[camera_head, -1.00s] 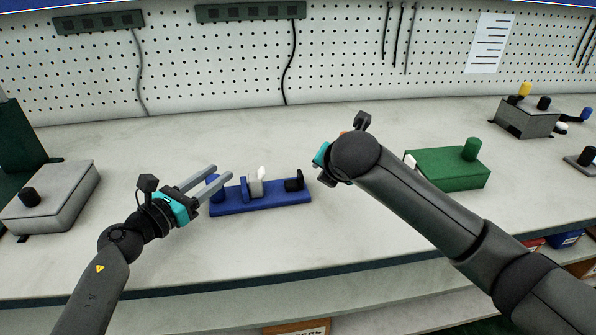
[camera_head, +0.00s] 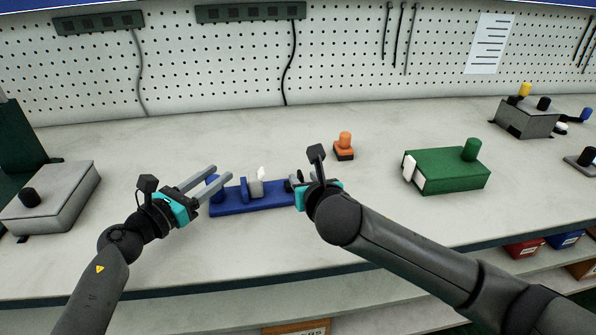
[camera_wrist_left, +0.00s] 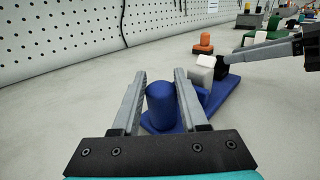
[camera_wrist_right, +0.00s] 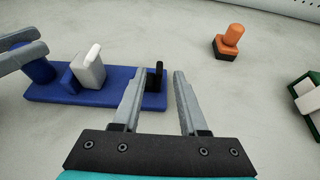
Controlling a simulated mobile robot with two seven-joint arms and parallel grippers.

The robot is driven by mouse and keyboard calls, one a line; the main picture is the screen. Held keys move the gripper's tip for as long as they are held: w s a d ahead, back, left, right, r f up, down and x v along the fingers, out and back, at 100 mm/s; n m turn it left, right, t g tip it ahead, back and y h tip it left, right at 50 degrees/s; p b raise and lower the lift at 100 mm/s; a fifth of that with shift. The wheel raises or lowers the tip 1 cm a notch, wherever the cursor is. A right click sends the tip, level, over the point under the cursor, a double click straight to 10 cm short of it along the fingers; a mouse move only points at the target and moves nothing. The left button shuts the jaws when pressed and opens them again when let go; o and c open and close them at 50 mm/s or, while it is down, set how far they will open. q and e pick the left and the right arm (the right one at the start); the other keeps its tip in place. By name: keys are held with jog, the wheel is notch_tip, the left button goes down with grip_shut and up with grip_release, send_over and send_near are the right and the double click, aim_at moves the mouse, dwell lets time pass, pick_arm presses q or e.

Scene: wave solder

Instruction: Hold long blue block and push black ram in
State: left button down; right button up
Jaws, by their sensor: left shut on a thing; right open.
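The long blue block (camera_head: 262,202) lies on the bench. A blue post (camera_wrist_left: 160,100) stands at its left end and a white piece (camera_wrist_right: 88,70) sits near its middle. The black ram (camera_wrist_right: 155,80) stands at its right end, mostly hidden behind my right gripper in the head view. My left gripper (camera_head: 221,175) is shut on the blue post, with a finger on either side. My right gripper (camera_wrist_right: 160,74) is open and empty. Its fingertips are close to the ram, which shows between them in the right wrist view; I cannot tell whether they touch.
An orange knob on a black base (camera_head: 344,147) stands behind my right gripper. A green box (camera_head: 450,172) is to the right, and a grey box (camera_head: 52,200) is at the far left. The bench in front of the blue block is clear.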

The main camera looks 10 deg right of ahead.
aim_at(299, 171)
jog(key=shift+x, duration=3.5)
jog(key=shift+c, duration=0.2)
grip_shut()
jog(key=shift+d, duration=0.15)
